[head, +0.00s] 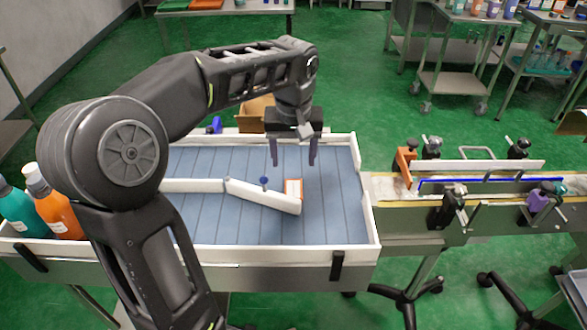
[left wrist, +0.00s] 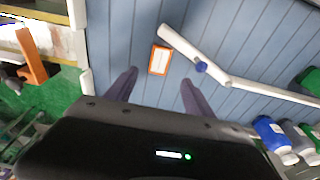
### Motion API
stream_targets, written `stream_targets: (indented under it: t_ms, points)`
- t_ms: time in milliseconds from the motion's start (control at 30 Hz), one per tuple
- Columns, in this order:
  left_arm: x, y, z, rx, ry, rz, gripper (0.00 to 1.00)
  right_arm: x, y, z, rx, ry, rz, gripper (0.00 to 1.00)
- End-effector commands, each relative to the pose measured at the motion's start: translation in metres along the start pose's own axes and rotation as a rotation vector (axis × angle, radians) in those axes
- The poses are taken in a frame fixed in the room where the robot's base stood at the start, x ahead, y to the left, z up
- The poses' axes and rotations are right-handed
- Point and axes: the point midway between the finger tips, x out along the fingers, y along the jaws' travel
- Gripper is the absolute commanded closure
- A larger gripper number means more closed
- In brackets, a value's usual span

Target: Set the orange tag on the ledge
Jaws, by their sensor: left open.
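The orange tag (head: 293,187), a small white rectangle with an orange border, lies on the blue slatted bed beside the white angled guide bar (head: 262,195). In the left wrist view the tag (left wrist: 160,60) shows whole, close to the bar's end; I cannot tell if they touch. My left gripper (head: 293,160) is open and empty, pointing down above the tag. In the left wrist view the tag appears just beyond and between the fingertips (left wrist: 159,76). I cannot tell which surface is the ledge. My right gripper is not in view.
A white rim (head: 358,190) borders the bed. A narrow conveyor (head: 405,197) with clamps and rails continues to the right. An orange bottle (head: 52,205) and a teal bottle (head: 16,208) stand at the left. A brown box (head: 256,112) is behind the bed. The bed's right part is clear.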

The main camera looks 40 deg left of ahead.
Motion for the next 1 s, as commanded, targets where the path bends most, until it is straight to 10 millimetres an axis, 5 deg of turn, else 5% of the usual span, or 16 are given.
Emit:
stream_targets:
  t_ms: [767,1000]
  points:
    - [-0.009,0.000,0.001,0.001,0.001,-0.001,0.43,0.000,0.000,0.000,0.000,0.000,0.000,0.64]
    - [0.010,-0.002,0.009,-0.004,0.116,-0.022,0.48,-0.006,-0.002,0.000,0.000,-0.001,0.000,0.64]
